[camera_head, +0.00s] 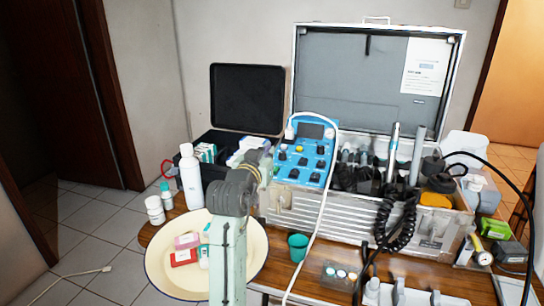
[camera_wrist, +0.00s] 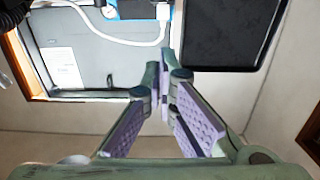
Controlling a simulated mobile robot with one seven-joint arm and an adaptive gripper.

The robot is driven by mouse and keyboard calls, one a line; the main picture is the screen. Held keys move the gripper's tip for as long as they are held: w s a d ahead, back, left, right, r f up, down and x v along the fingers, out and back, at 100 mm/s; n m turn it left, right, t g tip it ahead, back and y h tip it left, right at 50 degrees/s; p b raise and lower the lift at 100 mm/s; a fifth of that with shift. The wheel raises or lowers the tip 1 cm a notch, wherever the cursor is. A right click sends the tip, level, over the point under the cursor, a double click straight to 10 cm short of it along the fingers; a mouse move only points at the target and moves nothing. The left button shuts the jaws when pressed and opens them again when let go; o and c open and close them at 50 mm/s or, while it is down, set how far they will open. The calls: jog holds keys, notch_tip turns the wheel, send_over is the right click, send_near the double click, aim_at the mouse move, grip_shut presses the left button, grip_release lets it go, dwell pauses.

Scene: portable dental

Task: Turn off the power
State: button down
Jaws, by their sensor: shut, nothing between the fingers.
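A blue control panel (camera_head: 292,178) with several dark knobs and a small display stands tilted in the open silver case (camera_head: 340,212). A white cable (camera_head: 318,222) arches over its top and runs down its right side. I cannot make out which control is the power switch. The wrist view looks upside down and shows only a strip of the blue panel (camera_wrist: 120,20) and the white cable (camera_wrist: 112,38) at its top edge. My gripper (camera_wrist: 164,72) is shut and empty, apart from the panel in that view. In the head view my arm hides the gripper's fingertips.
The black case lid (camera_head: 247,97) stands open at the left, with a white bottle (camera_head: 191,178) in front. A cream basin (camera_head: 160,270) with small boxes lies under my arm. A green cup (camera_head: 298,247) and black coiled cord (camera_head: 396,235) are near the silver case.

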jog(key=shift+s+a+r+b, duration=0.1)
jog(key=shift+s+a+r, duration=0.15)
jog(key=shift+s, duration=0.4)
jog(key=shift+s+a+r+b, duration=0.1)
jog(key=shift+s+a+r, duration=0.15)
jog(key=shift+s, duration=0.45)
jog(key=shift+s+a+r+b, duration=0.15)
jog(key=shift+s+r, duration=0.1)
jog(key=shift+s, duration=0.4)
